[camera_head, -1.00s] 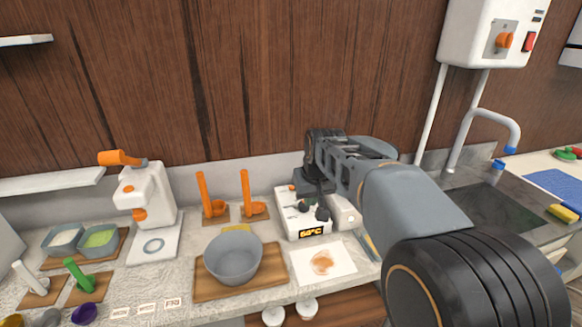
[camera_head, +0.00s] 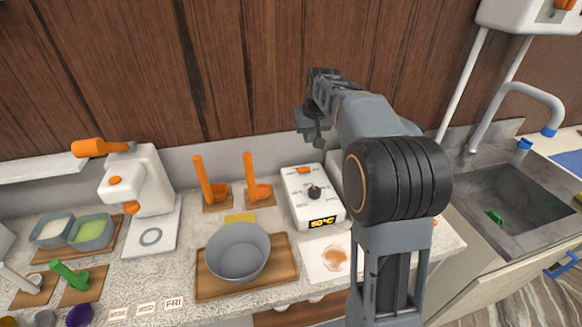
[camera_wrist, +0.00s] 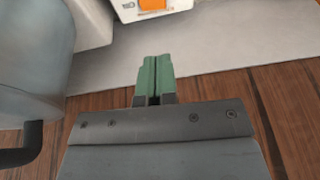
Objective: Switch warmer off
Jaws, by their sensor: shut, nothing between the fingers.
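The warmer (camera_head: 301,216) is a white box on the counter, with a dark knob (camera_head: 314,193), an orange switch (camera_head: 304,170) near its back edge, and a display (camera_head: 322,222) reading about 50°C. The orange switch also shows at the top of the wrist view (camera_wrist: 152,4), partly cut off. My gripper (camera_head: 310,139) is above and behind the warmer, near the wooden wall, apart from the switch. In the wrist view its green fingertips (camera_wrist: 154,78) are together with nothing between them.
A grey bowl (camera_head: 238,252) on a wooden board (camera_head: 207,284) stands left of the warmer. Two orange-handled tools (camera_head: 204,178) stand behind it. A stained white sheet (camera_head: 313,268) lies in front of the warmer. A sink (camera_head: 510,205) with a tap is at the right.

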